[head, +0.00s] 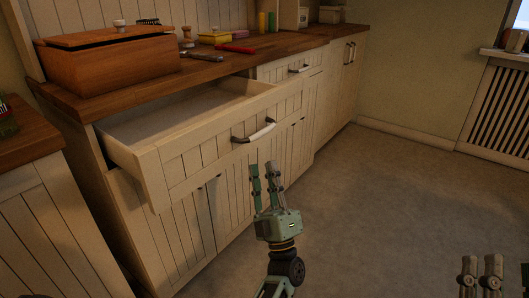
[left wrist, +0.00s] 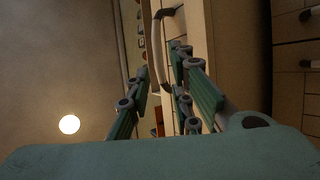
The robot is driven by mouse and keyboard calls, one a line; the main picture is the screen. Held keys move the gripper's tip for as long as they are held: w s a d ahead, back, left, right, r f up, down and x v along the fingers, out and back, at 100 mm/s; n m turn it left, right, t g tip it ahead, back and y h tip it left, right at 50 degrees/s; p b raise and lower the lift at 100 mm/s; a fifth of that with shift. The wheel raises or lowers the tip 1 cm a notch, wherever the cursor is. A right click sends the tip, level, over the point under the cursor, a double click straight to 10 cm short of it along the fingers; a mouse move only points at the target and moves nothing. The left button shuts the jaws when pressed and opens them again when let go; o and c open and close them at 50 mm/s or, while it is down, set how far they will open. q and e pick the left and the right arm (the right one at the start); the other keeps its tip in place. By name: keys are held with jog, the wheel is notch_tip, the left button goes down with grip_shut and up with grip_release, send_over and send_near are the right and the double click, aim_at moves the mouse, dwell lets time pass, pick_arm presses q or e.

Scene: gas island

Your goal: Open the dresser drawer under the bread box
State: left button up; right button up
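The wooden bread box (head: 115,66) sits on the left of the dresser top. The dresser drawer (head: 190,158) under it is pulled well out, and its empty-looking inside shows. Its pale handle with dark ends (head: 262,132) is on the front; it also shows beyond my fingers in the left wrist view (left wrist: 158,48). My left gripper (head: 263,170) is open and empty, with its fingers pointing up just below and in front of the handle, apart from it. My right gripper (head: 480,265) is partly in view at the bottom right, its fingers apart with nothing between them.
A second drawer (head: 290,78) to the right is shut. A red-handled tool (head: 235,49), a yellow box (head: 214,38) and other small items lie on the dresser top. A wooden-topped cabinet (head: 30,140) stands at the left. The floor (head: 380,200) to the right is clear.

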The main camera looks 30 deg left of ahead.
pick_arm(q)
jog(key=shift+v, duration=1.75)
